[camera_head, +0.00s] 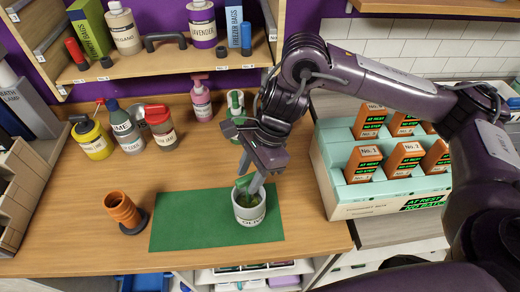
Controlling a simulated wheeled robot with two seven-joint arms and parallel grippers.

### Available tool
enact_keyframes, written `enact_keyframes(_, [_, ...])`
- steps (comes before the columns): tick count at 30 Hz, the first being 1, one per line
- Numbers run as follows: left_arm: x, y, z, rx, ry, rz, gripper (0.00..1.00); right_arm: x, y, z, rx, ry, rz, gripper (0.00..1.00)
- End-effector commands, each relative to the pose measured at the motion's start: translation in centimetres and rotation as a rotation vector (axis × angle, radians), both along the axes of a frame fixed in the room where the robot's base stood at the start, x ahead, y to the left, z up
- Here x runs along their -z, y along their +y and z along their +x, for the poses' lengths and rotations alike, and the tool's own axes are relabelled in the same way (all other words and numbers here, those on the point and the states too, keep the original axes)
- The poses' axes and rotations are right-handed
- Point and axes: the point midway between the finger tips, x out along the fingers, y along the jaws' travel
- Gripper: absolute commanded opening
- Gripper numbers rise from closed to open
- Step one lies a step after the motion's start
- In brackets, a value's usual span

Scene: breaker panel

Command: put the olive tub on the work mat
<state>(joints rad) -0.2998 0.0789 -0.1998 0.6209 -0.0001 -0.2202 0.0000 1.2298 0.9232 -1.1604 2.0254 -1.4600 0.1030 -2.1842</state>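The olive tub (249,212) is a small pale grey round tub with a dark label, partly hidden by my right gripper. It stands upright over the right part of the green work mat (190,222) and appears to rest on it. Something green shows inside and at its rim. My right gripper (248,185) points down at the tub from above, its fingertips at the tub's rim and a green part close to them. The fingers look a little apart, but I cannot tell whether they hold the tub. My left gripper is not in view.
An orange ribbed cup (122,209) on a dark base stands left of the mat. Several bottles, including a yellow one (92,138) and a pink pump bottle (201,101), stand behind it. A white crate (345,204) of orange boxes is at the right. A shelf (160,62) hangs above.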

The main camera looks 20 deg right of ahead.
Motion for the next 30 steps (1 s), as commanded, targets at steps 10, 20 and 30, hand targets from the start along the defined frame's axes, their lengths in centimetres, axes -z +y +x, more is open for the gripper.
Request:
enact_keyframes(10, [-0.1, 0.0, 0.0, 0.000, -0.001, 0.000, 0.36, -5.7, -2.3, 0.4, 0.002, -0.005, -0.001, 0.38])
enact_keyframes(20, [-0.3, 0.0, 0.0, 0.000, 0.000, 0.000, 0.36, -7.9, -3.3, 0.4, 0.000, -0.001, 0.000, 0.38])
enact_keyframes(30, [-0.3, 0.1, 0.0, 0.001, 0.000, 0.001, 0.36, -8.0, -3.3, 0.4, 0.000, 0.001, 0.001, 0.38])
